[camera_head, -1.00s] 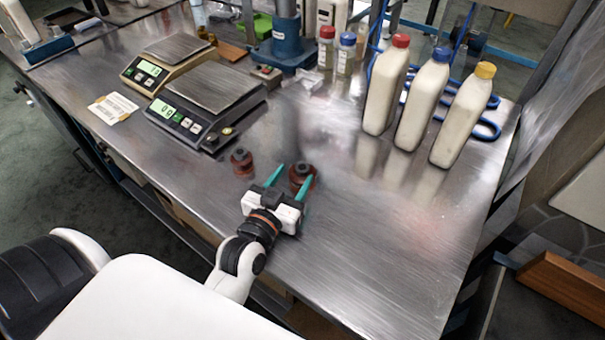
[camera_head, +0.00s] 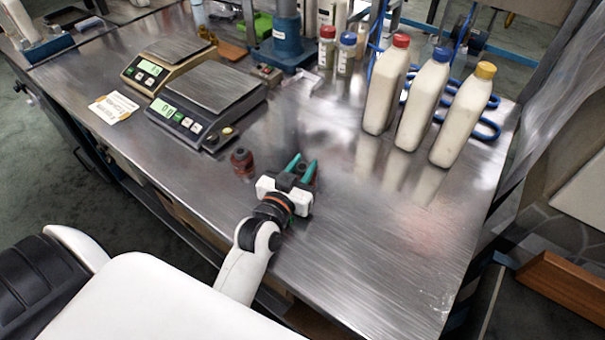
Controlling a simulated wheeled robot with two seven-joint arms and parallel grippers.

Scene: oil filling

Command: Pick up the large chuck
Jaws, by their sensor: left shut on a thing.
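The large chuck (camera_head: 301,168) is a dark, reddish-brown round piece on the metal table. It is mostly hidden between the teal fingers of my left gripper (camera_head: 301,167). The fingers are shut on it, and I cannot tell whether it still touches the table. A smaller chuck (camera_head: 242,162), reddish-brown with a dark top, stands on the table just left of the gripper, apart from it. My right gripper is not in view.
Two scales, a black one (camera_head: 212,92) and a tan one (camera_head: 165,62), stand at the upper left. Three white bottles with red (camera_head: 383,95), blue (camera_head: 421,108) and yellow (camera_head: 461,118) caps stand at the right. The table (camera_head: 400,245) is clear at front right.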

